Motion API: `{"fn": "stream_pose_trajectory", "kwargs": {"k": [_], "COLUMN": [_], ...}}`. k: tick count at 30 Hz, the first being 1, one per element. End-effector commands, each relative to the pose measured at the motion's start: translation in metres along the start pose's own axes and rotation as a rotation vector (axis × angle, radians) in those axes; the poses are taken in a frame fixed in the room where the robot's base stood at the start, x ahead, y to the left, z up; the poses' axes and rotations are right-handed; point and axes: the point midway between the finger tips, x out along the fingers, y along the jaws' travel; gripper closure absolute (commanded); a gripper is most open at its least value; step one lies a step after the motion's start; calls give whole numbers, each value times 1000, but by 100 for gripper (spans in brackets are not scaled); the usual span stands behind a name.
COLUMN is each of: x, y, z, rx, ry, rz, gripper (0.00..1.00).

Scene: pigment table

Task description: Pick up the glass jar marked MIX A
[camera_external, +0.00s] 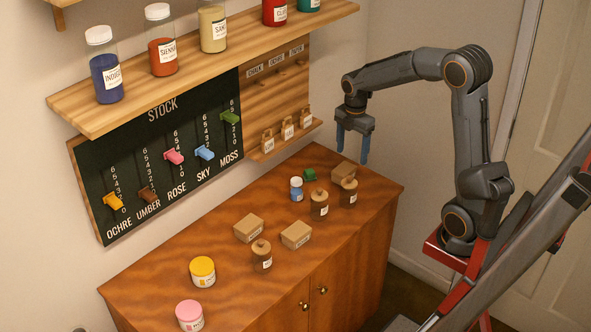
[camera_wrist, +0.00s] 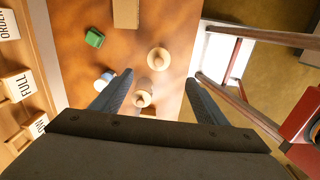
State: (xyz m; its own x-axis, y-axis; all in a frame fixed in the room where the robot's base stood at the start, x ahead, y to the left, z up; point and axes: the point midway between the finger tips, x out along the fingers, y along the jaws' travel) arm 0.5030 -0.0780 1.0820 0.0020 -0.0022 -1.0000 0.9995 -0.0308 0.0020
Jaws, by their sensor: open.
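Three brown glass jars with wooden knob lids stand on the wooden cabinet top (camera_external: 150,281): one in the middle (camera_external: 262,259), one farther right (camera_external: 319,209), one near the right end (camera_external: 348,197). Their small labels are too small to read, so I cannot tell which is MIX A. My gripper (camera_external: 353,150) is open and empty, blue fingers pointing down, above the right end of the cabinet. In the wrist view, one lidded jar (camera_wrist: 158,59) shows beyond the fingertips, and another (camera_wrist: 143,99) shows between the fingers (camera_wrist: 161,82), clearly below them.
A small blue jar (camera_external: 296,190), a green block (camera_external: 310,174) and a cardboard box (camera_external: 343,170) stand close to the right-hand jars. Yellow (camera_external: 203,271) and pink (camera_external: 190,316) pots stand at front left. A jar shelf (camera_external: 120,110) overhangs the wall.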

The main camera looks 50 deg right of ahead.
Motion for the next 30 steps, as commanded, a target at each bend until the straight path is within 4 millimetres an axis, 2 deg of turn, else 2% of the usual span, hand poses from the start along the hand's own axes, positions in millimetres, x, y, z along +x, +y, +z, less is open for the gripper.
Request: {"fn": "stream_pose_trajectory", "kwargs": {"k": [3, 10, 30], "x": [42, 95, 161], "y": [-2, -1, 1], "z": [0, 0, 3], "rx": [-4, 0, 4], "ry": [0, 1, 3], "rz": [-9, -5, -7], "gripper": [32, 32, 32]}}
